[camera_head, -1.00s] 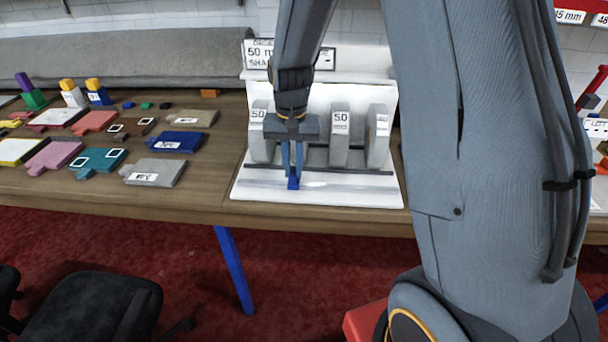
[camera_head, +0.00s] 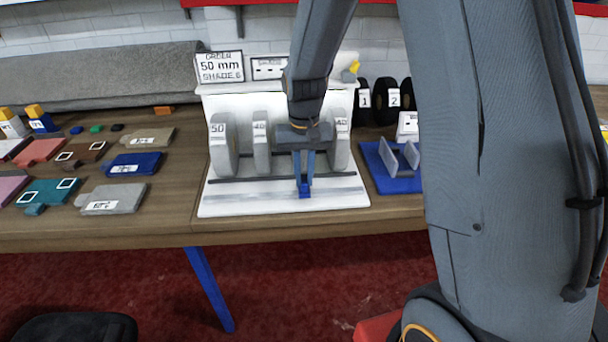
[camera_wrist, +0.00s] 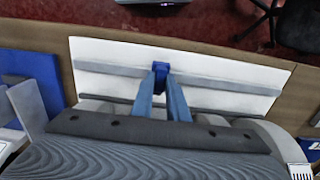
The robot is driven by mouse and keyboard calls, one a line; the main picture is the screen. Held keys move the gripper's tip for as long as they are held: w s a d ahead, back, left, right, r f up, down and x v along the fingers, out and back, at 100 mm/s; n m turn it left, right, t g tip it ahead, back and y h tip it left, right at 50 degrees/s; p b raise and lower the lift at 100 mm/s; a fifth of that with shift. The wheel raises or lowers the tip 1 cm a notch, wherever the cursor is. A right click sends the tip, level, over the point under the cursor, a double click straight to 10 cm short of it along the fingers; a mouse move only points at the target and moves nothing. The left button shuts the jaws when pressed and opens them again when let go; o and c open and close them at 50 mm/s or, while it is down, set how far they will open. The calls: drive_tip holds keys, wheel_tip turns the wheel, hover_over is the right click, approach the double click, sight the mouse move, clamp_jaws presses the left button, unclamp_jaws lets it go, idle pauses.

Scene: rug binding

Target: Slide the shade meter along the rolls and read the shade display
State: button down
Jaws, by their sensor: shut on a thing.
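A white stand (camera_head: 225,205) on the table holds several upright grey rolls, among them one labelled 50 (camera_head: 222,150) at its left and one with a label at its right (camera_head: 342,145). My gripper (camera_head: 304,188) is in front of the rolls, shut on the small blue shade meter (camera_head: 304,194), which sits on the grey rail along the stand's front. In the wrist view the fingers (camera_wrist: 160,85) close on the blue meter (camera_wrist: 161,68) at the rail. The shade display (camera_head: 268,67) is a small framed panel behind the rolls; its marks are too small to read. My arm hides part of the rolls.
An order sign (camera_head: 219,67) reads 50 mm, shade 6. Left are several coloured sample pieces, including a blue one (camera_head: 135,164). Right of the stand is a blue holder (camera_head: 385,178), with black numbered rolls (camera_head: 362,105) behind.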

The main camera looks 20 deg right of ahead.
sight(304, 180)
drive_tip(key=c, duration=1.7)
unclamp_jaws()
drive_tip(key=shift+r, duration=0.1)
drive_tip(key=shift+r+b, duration=1.1)
drive_tip(key=shift+r, duration=2.75)
drive_tip(key=s+d+f, duration=0.1)
drive_tip(key=s+f, duration=0.1)
drive_tip(key=s, duration=0.3)
drive_tip(key=s+d+f+n+t+b, duration=0.1)
drive_tip(key=s+f, duration=0.1)
drive_tip(key=s, duration=0.3)
drive_tip(key=s+d+f+n+b, duration=0.1)
drive_tip(key=s+f, duration=0.1)
drive_tip(key=s, duration=0.3)
drive_tip(key=shift+s+d, duration=0.1)
drive_tip(key=shift+s, duration=0.15)
